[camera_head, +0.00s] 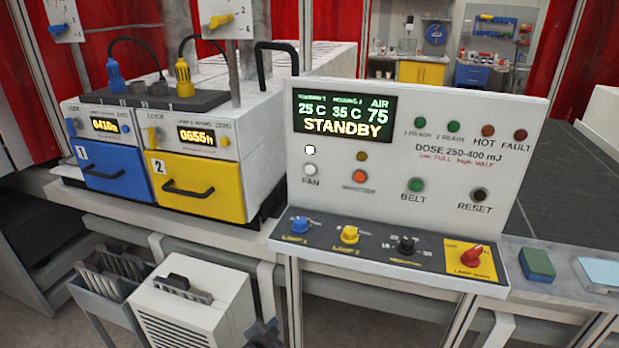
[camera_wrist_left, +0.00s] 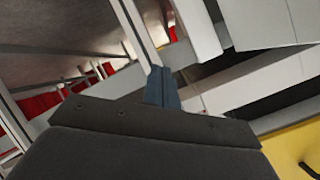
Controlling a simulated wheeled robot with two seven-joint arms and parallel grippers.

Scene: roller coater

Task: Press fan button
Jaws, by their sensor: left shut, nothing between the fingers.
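The fan button (camera_head: 310,170) is a round white button with a "FAN" label, at the left of the upright control panel (camera_head: 460,105). A small white lamp (camera_head: 310,150) sits just above it and looks bright. My left gripper (camera_head: 262,331) shows only partly, at the bottom edge of the head view, well below the button and apart from the panel. In the left wrist view its fingers (camera_wrist_left: 160,87) are together and empty. The fan button cannot be made out in the wrist view. My right gripper is not in view.
The panel display (camera_head: 344,116) reads STANDBY. Other buttons, such as the green belt button (camera_head: 415,185), and several knobs are nearby, including a red one (camera_head: 471,256). A blue drawer (camera_head: 105,172) and a yellow drawer (camera_head: 215,180) are left of the panel. A white louvred box (camera_head: 190,305) stands below.

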